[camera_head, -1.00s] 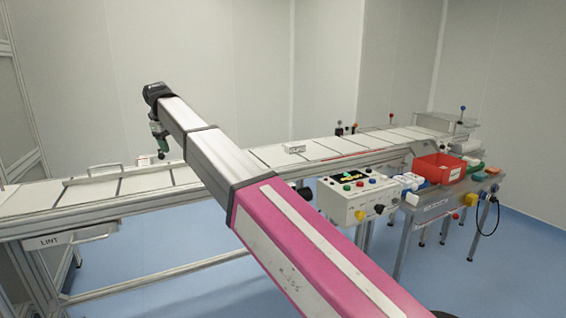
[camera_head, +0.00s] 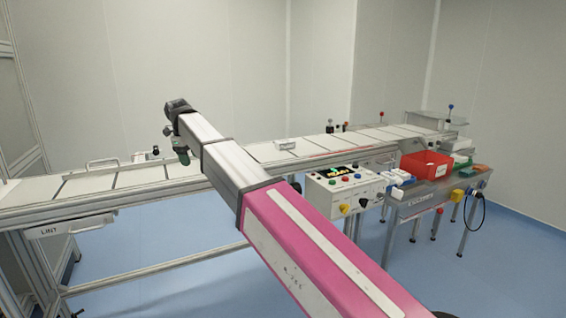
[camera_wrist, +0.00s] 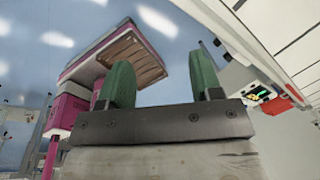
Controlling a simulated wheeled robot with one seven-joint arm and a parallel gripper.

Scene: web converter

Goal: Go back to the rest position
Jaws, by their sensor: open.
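My gripper (camera_wrist: 162,85) shows in the wrist view with its two green fingers spread apart and nothing between them. In the head view my gripper (camera_head: 180,150) is small and dark green at the far end of my arm, above the long conveyor table (camera_head: 80,187). My arm reaches from the lower right across the picture and hides part of the table.
A control box (camera_head: 345,188) with buttons stands at the table's near side. Right of it, a side bench holds a red bin (camera_head: 427,164) and several small items. A small white box (camera_head: 285,143) lies on the conveyor. A drawer labelled LINT (camera_head: 70,227) is at the left. Blue floor is open in front.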

